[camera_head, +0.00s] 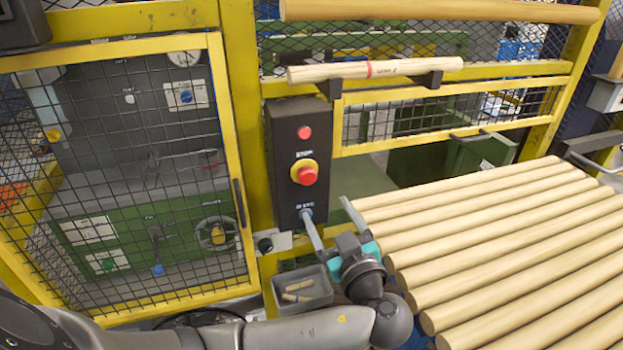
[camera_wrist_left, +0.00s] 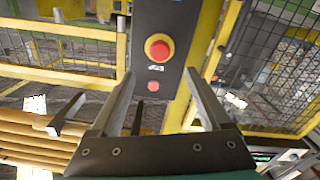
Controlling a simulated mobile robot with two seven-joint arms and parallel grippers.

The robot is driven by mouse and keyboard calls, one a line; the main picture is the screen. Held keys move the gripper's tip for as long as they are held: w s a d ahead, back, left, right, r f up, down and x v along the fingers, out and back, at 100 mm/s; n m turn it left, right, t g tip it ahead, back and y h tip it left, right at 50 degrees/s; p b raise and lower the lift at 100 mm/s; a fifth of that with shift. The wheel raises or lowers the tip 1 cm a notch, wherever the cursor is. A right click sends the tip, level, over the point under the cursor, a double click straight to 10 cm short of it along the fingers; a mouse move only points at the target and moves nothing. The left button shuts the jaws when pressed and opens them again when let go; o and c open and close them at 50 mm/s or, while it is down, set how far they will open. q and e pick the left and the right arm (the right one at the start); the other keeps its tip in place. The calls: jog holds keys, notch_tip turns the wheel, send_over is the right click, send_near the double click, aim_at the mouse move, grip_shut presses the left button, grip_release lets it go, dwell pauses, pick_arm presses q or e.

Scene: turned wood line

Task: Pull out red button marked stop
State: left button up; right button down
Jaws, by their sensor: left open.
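The red stop button (camera_head: 307,175) is a mushroom head in a yellow collar on a dark upright control box (camera_head: 283,150), under a label reading STOP. In the left wrist view the button (camera_wrist_left: 159,48) shows upside down, beyond the fingertips. My left gripper (camera_head: 323,207) is open, with nothing between its fingers. It is below the button, at the box's lower part, and apart from the button. One finger partly covers the lower blue control. In the left wrist view the gripper (camera_wrist_left: 158,76) has one finger each side of the box.
A small red round lamp or button (camera_head: 304,132) sits higher on the box. A mesh door (camera_head: 225,120) in a yellow frame is at left. Turned poles (camera_head: 480,240) lie at right. A marked pole (camera_head: 400,68) rests on brackets above. A grey bin (camera_head: 318,298) sits below.

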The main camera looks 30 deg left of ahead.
aim_at(309, 180)
pick_arm(q)
jog(key=p+x, duration=0.1)
jog(key=x, duration=0.9)
jog(key=shift+w+p, duration=0.1)
jog(key=shift+p, duration=0.2)
jog(key=shift+w+a, duration=0.4)
jog(key=shift+a, duration=0.05)
jog(key=shift+c, duration=0.2)
jog(key=shift+c, duration=0.7)
grip_shut()
